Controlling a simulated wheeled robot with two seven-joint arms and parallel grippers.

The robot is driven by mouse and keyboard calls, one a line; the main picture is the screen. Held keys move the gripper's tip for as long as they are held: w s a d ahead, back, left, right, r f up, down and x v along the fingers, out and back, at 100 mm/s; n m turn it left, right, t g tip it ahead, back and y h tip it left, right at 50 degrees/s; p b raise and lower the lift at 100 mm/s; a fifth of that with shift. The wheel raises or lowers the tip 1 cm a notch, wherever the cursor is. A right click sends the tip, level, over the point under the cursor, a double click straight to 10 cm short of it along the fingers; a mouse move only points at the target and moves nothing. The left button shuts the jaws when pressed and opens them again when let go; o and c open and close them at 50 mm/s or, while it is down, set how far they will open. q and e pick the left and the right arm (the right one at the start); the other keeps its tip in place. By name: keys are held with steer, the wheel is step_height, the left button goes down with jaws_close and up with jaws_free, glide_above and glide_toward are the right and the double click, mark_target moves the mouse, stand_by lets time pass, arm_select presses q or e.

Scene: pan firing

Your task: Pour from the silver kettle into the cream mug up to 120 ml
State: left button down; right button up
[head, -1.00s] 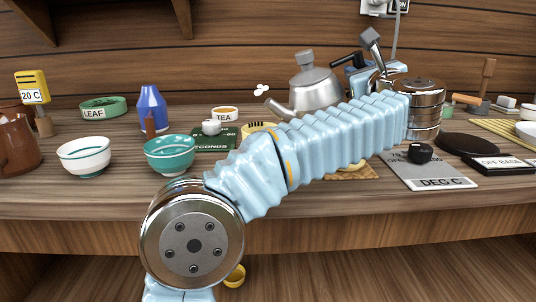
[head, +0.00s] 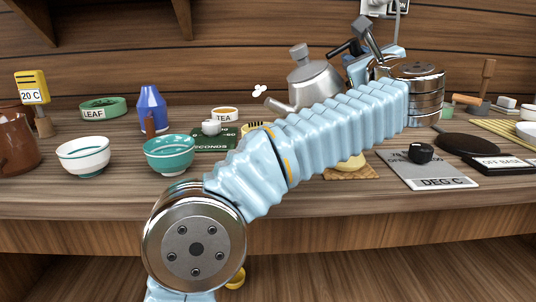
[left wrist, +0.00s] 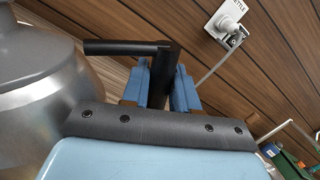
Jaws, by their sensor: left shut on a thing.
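The silver kettle (head: 314,86) is at the back middle in the head view, tilted a little to the left, its spout pointing left. Its lower part is hidden behind my left arm. My left gripper (head: 358,66) is at the right of the kettle, shut on its black handle. In the left wrist view the gripper (left wrist: 161,82) has the dark handle between its blue fingers, with the kettle's side (left wrist: 38,90) at the left. A cream rounded thing (head: 352,162), perhaps the cream mug, sits on a tan mat, mostly hidden by my arm. My right gripper is not in view.
Two bowls (head: 83,156) (head: 170,154), a blue bottle (head: 152,108) and a tea dish (head: 224,114) stand at left. Stacked steel tins (head: 425,92), a grey dial panel (head: 428,172) and a dark pan (head: 468,144) are at right. The front strip of the table is mostly clear.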

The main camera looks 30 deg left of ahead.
mark_target(350, 40)
arm_select(q)
steer(key=shift+s+a+r+n, duration=0.15)
steer(key=shift+r+n, duration=0.1)
steer(key=shift+r, duration=0.2)
steer(key=shift+s+a+r+n, duration=0.1)
steer(key=shift+r+n, duration=0.15)
steer(key=shift+r, duration=0.2)
steer(key=shift+s+a+r+n+y+b, duration=0.15)
steer(key=shift+n+y+b, duration=0.15)
steer(key=shift+b, duration=0.15)
steer(key=shift+s+r, duration=0.1)
steer(key=shift+s+a+r+n+b, duration=0.25)
steer(key=shift+r+n+b, duration=0.05)
steer(key=shift+n+b, duration=0.3)
steer(key=shift+s+a+r+n+y+b, duration=0.25)
steer(key=shift+n+y+b, duration=0.15)
steer(key=shift+b, duration=0.2)
stand_by(3.3)
stand_by(0.3)
